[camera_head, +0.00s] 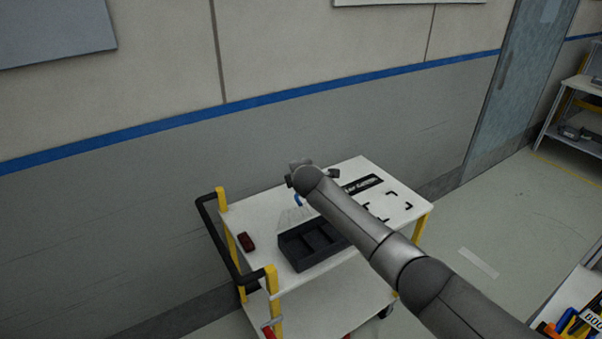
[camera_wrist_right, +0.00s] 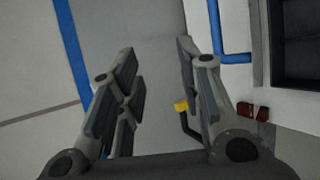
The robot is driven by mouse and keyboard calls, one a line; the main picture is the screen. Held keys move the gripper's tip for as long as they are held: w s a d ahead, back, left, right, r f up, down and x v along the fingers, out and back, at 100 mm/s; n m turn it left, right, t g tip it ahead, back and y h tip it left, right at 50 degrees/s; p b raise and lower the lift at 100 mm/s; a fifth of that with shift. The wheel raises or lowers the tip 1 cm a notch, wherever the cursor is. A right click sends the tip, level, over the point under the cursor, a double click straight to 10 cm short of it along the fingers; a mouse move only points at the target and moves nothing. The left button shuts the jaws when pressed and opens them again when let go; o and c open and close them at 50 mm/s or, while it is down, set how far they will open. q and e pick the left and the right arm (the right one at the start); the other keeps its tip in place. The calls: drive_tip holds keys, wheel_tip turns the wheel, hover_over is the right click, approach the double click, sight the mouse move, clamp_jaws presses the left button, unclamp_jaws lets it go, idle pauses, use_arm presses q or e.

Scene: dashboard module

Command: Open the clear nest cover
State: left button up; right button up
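The clear nest cover (camera_head: 291,217) shows faintly in the head view as a see-through sheet standing up from the black nest (camera_head: 296,254), so it looks raised. A blue handle (camera_head: 298,200) is at its top. The blue handle (camera_wrist_right: 217,32) also shows in the right wrist view, beyond and beside the right-hand finger. My right gripper (camera_wrist_right: 157,85) is open, with nothing between its fingers. My left gripper is not in view.
The nest stands on a white cart top (camera_head: 261,211) with yellow posts and a black push bar (camera_head: 222,238). A dark red block (camera_head: 246,242) lies left of the nest. The wall with its blue stripe (camera_head: 260,99) is behind the cart. Marked space (camera_head: 388,207) on the right is clear.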

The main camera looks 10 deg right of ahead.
drive_tip(key=v, duration=1.2)
drive_tip(key=shift+r, duration=0.15)
